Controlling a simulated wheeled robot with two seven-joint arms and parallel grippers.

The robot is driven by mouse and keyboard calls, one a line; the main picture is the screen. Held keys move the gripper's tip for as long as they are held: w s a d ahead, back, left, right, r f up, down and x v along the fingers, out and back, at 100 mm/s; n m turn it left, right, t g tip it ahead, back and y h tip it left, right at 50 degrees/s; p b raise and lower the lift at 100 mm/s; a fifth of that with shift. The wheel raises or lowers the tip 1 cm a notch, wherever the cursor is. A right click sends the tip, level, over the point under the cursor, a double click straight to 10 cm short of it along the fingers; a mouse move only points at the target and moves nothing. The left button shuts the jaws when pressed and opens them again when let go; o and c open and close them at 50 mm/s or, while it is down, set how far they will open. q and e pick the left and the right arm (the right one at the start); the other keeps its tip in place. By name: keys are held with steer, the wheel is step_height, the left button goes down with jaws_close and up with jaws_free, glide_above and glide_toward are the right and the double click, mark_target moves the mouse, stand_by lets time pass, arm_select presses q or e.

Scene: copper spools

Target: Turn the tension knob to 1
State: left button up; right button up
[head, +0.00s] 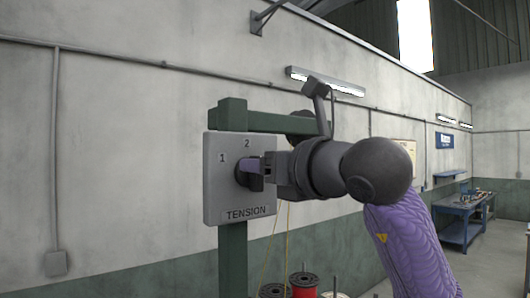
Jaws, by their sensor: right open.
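The tension panel (212,195) is a grey box on a green post. It is marked "TENSION" below, with a 1 at its upper left and a 2 at its top. The tension knob (242,176) is dark and sits in the middle of the panel, its right part covered by my gripper. Which number it points at is hard to tell. My right gripper (256,171) comes in from the right and is open, its fingers right at the knob. I cannot tell whether they touch it. The panel's right side is partly hidden. My left gripper is out of view.
The green post (233,262) carries a crossbar (275,122) above my right gripper. Copper and red spools (304,280) stand low behind, with thin wires hanging above. A blue workbench (461,217) is far right.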

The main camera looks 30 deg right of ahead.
steer(key=shift+w, duration=0.15)
jaws_close()
steer(key=shift+n, duration=0.4)
steer(key=n, duration=0.7)
steer(key=a+n, duration=0.1)
steer(key=n, duration=0.3)
steer(key=shift+f, duration=0.3)
steer(key=shift+a+n, duration=0.1)
steer(key=shift+n, duration=0.2)
jaws_free()
